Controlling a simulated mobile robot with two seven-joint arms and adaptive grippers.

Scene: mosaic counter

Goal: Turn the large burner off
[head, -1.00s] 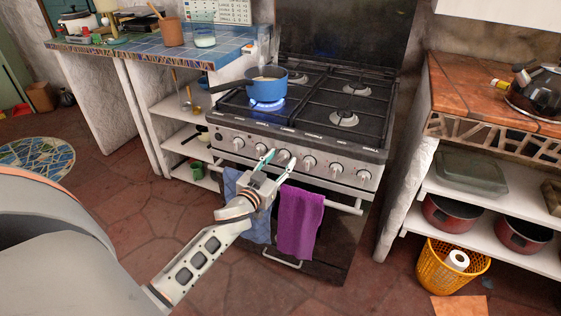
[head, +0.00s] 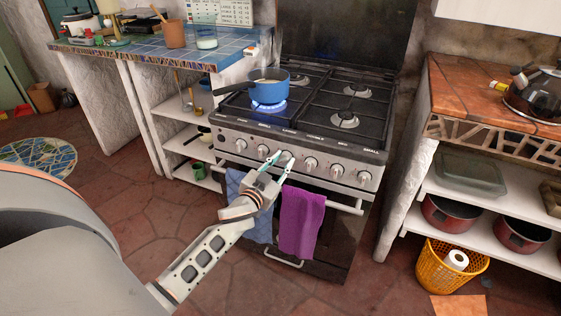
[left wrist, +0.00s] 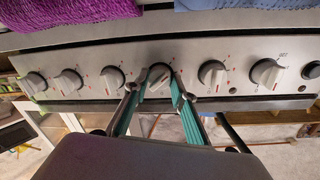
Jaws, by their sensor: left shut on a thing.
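The stove (head: 320,140) has a row of knobs along its front panel. My left gripper (head: 282,160) reaches the panel from below, with its teal fingers on either side of one middle knob (head: 286,157). It is shut on that knob. In the left wrist view the same knob (left wrist: 160,77) sits between the fingertips and its grip bar is tilted. A blue flame (head: 268,106) burns on the left front burner beneath a blue pot (head: 268,87). Which knob belongs to which burner I cannot read clearly. My right gripper is not in view.
A purple towel (head: 301,222) and a blue towel (head: 258,215) hang from the oven handle close to my left gripper. Other knobs stand near on both sides, including one (left wrist: 212,73) in the left wrist view. The pot's handle points left.

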